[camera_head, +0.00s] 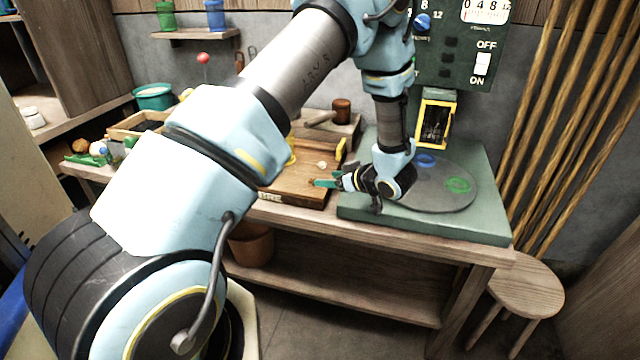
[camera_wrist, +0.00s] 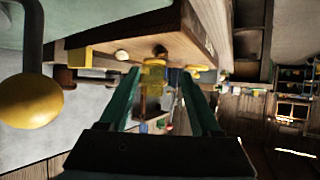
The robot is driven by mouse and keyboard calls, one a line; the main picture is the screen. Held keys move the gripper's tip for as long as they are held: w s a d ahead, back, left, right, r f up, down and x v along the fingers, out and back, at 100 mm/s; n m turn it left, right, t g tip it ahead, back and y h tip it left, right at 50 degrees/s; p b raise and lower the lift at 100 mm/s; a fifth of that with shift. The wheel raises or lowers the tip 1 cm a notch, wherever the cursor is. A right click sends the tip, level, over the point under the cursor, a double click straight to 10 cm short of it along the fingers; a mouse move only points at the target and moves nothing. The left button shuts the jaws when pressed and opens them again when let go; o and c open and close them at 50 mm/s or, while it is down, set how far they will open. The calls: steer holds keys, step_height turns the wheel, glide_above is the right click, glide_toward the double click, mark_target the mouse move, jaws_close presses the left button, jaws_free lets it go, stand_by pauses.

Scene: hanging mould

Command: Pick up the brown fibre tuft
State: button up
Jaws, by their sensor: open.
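My gripper (camera_head: 326,183) reaches left over the wooden board (camera_head: 290,185), its green fingers level and apart. In the wrist view, my gripper (camera_wrist: 159,72) has both fingers spread with nothing held between them. A small brown lump, which looks like the brown fibre tuft (camera_wrist: 159,50), lies on the board ahead of the fingertips, roughly midway between them. In the head view the tuft (camera_head: 312,182) is a tiny brown spot close to the fingertips; its fibres are too small to make out. I cannot tell the exact gap.
A pale lump (camera_head: 322,165) lies on the board behind the fingers. A green slab with a grey disc (camera_head: 440,198) is at right, under my wrist. A yellow-framed box (camera_head: 436,120) stands behind it. A wooden tray (camera_head: 130,125) and small items crowd the left.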

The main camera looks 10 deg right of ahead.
mark_target(314, 179)
steer(key=shift+p+x, duration=1.15)
steer(key=shift+x, duration=2.45)
steer(key=shift+c, duration=0.2)
jaws_close()
